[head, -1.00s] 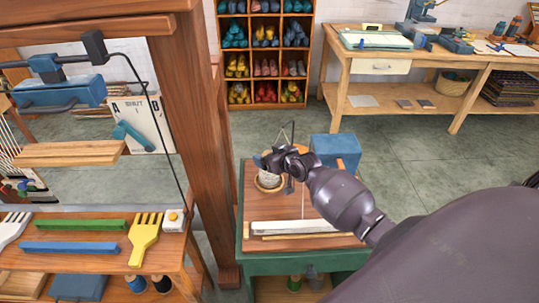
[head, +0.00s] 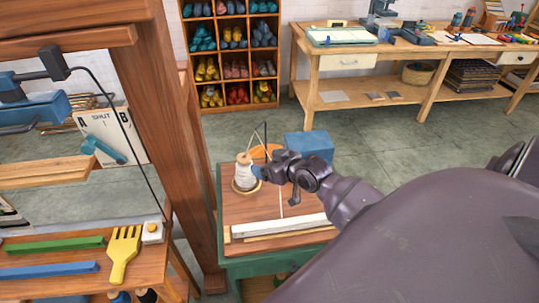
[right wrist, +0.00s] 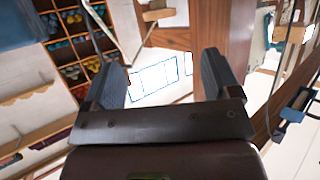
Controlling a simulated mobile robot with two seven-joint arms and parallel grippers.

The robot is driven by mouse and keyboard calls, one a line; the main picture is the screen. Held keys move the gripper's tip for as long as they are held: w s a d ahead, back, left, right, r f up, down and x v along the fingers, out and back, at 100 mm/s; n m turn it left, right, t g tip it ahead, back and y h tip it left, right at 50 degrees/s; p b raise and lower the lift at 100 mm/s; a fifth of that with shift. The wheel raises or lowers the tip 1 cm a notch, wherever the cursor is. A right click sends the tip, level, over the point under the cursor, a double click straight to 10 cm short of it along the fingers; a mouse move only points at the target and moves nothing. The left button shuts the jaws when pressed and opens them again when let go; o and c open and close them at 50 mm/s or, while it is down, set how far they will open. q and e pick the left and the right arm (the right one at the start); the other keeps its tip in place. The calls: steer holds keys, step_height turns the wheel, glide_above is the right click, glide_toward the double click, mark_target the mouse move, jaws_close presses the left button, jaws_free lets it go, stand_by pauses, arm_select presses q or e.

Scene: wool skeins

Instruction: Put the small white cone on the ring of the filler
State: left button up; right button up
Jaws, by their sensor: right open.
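The small white cone (head: 245,170) stands upright in the head view, with its lower part within the tan ring (head: 236,186) on the small table. A thin dark wire guide rises behind it. My right gripper (head: 259,172) is just right of the cone, open, its bluish fingertips close to the cone's side. Whether they touch it cannot be told. In the right wrist view the two fingers (right wrist: 170,80) are spread apart, with nothing held between them. The cone cannot be made out there. My left gripper is not in view.
A thick wooden loom post (head: 165,130) stands close on the left. A shelf of wool skeins (head: 232,55) is at the back.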

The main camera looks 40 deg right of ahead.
steer(key=s+a+f, duration=0.5)
steer(key=s+f, duration=0.1)
steer(key=s, duration=0.3)
steer(key=s+a+f+g+h, duration=0.1)
steer(key=s+a+f, duration=0.4)
steer(key=s, duration=0.4)
steer(key=shift+s+a+f+g+h, duration=0.3)
steer(key=shift+s+a+f, duration=0.1)
steer(key=shift+a, duration=0.4)
steer(key=shift+c, duration=0.3)
